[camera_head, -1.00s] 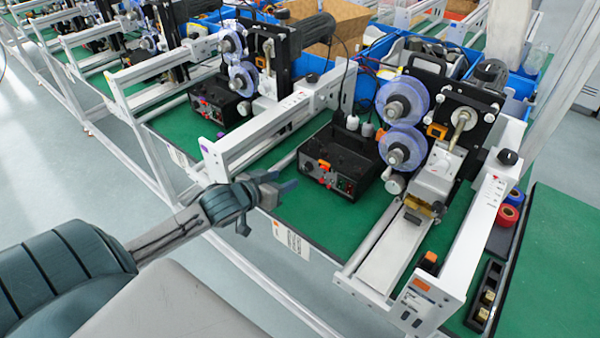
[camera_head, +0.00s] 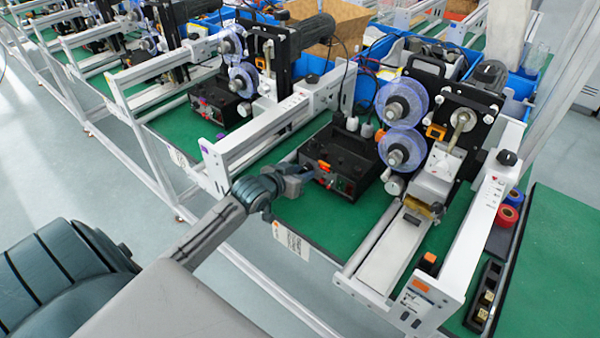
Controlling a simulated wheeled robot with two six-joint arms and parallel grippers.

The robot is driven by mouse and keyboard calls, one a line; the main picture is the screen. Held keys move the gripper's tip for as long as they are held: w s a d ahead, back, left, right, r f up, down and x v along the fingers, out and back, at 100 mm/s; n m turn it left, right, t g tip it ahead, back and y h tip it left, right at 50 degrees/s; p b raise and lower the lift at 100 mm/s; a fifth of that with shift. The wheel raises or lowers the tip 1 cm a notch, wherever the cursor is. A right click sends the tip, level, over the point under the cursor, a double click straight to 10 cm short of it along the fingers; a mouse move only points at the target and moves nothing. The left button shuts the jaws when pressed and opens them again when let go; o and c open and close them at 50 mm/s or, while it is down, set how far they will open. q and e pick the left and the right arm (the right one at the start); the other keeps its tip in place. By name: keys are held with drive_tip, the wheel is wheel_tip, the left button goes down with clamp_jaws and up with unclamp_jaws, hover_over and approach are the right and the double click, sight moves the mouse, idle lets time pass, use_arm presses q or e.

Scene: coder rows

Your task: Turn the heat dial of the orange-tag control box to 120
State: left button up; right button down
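The black control box (camera_head: 352,152) with an orange tag (camera_head: 323,166) stands on the green bench mat, left of the nearest coder machine. Its front panel has small knobs and red and green parts, too small to read. My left gripper (camera_head: 308,172) is at the left end of this front panel, close to the orange tag and partly covering the panel. Its fingers are small and overlap the box, so I cannot tell their gap or whether they touch a dial. The heat dial's setting is not readable. My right gripper is not in view.
White frame rails (camera_head: 262,125) run left of the box. The coder machine with purple rolls (camera_head: 402,100) stands to its right. Another black box (camera_head: 218,100) sits at the station behind left. Green mat (camera_head: 325,215) is clear in front of the box.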

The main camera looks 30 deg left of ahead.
use_arm(q)
drive_tip(key=c, duration=0.6)
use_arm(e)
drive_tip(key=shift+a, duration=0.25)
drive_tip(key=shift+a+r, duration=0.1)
use_arm(q)
drive_tip(key=shift+d+r+m+y+p, duration=0.1)
drive_tip(key=shift+d+m+y+p, duration=0.05)
drive_tip(key=shift+m+y+p, duration=0.8)
drive_tip(key=shift+m+t+y+p, duration=0.3)
drive_tip(key=shift+m+y+p, duration=0.25)
drive_tip(key=shift+m, duration=0.7)
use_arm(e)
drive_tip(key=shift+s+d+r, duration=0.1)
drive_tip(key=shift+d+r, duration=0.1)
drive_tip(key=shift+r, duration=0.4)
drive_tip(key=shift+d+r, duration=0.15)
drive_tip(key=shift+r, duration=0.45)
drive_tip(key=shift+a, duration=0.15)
use_arm(q)
drive_tip(key=o, duration=1)
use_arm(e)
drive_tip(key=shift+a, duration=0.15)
